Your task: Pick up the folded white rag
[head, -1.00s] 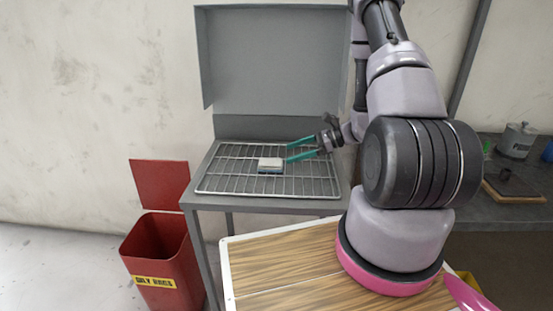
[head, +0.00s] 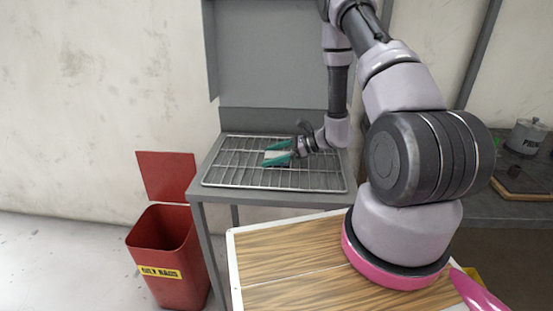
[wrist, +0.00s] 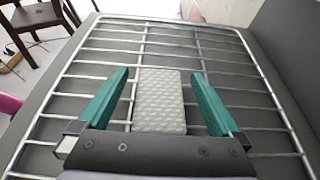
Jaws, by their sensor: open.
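The folded white rag (wrist: 160,100) lies flat on the wire rack, a small pale rectangle with a dimpled texture in the wrist view. In the head view the rag (head: 278,157) is partly hidden by my gripper. My gripper (head: 277,154) is open, with its two green fingers on either side of the rag. In the wrist view my gripper (wrist: 157,86) shows a gap between each finger and the rag's long edges. I cannot tell how far the fingertips are above the rack.
The wire rack (head: 225,172) sits on a grey metal stand with a tall grey back panel (head: 270,60). A red bin (head: 160,240) marked "OILY RAGS" stands open at the left. A wooden-topped surface (head: 290,265) is in front.

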